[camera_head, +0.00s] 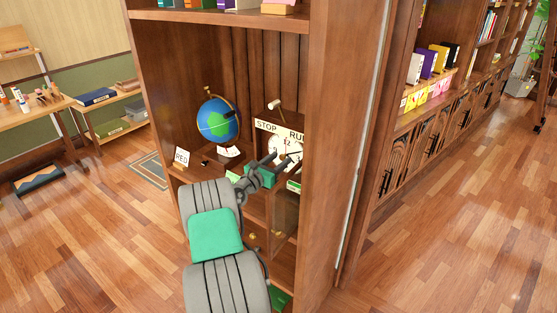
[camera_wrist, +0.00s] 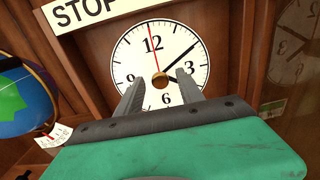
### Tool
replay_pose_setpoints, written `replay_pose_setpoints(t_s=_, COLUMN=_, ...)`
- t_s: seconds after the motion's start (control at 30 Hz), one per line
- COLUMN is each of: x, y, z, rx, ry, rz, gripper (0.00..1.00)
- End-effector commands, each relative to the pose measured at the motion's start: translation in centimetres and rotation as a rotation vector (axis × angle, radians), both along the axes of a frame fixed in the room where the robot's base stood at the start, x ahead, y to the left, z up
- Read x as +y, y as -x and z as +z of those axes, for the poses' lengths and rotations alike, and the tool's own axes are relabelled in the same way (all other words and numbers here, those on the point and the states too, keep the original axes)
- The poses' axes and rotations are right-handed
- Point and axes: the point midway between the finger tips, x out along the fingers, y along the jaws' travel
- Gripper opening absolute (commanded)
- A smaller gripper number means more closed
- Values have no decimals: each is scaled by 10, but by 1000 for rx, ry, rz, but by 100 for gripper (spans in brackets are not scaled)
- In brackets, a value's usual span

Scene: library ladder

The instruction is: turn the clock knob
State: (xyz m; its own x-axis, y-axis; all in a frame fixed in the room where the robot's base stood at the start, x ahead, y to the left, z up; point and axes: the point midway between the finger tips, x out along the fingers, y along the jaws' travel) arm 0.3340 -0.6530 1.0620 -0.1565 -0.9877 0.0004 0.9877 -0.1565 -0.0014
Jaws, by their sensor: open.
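The clock (camera_head: 285,150) stands on a shelf of the wooden bookcase, under a sign reading "STOP" and "RU". In the wrist view the white clock face (camera_wrist: 135,50) has black hands and a thin red hand. The brass knob (camera_wrist: 161,79) sits at its centre. My gripper (camera_wrist: 160,88) is open in front of the clock, its two grey fingers to the left and right of the knob in the picture. I cannot tell whether they touch it. In the head view my gripper (camera_head: 278,160) partly covers the lower clock face.
A blue and green globe (camera_head: 218,120) stands left of the clock; it also shows in the wrist view (camera_wrist: 22,100). A "RED" card (camera_head: 182,157) stands at the shelf's left. The bookcase's right side panel (camera_head: 330,120) is close to my arm.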

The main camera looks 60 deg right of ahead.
Motion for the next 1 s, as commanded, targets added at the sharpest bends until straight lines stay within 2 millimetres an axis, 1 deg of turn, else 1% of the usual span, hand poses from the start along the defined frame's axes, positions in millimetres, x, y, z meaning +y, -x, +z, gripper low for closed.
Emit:
replay_pose_setpoints(t_s=0.07, x=0, y=0, z=0, rx=0, ry=0, rz=0, gripper=44)
replay_pose_setpoints(t_s=0.6, x=0, y=0, z=0, rx=-1, ry=-1, rz=0, gripper=0)
replay_pose_setpoints(t_s=1.0, x=0, y=0, z=0, rx=-12, ry=2, rz=0, gripper=0)
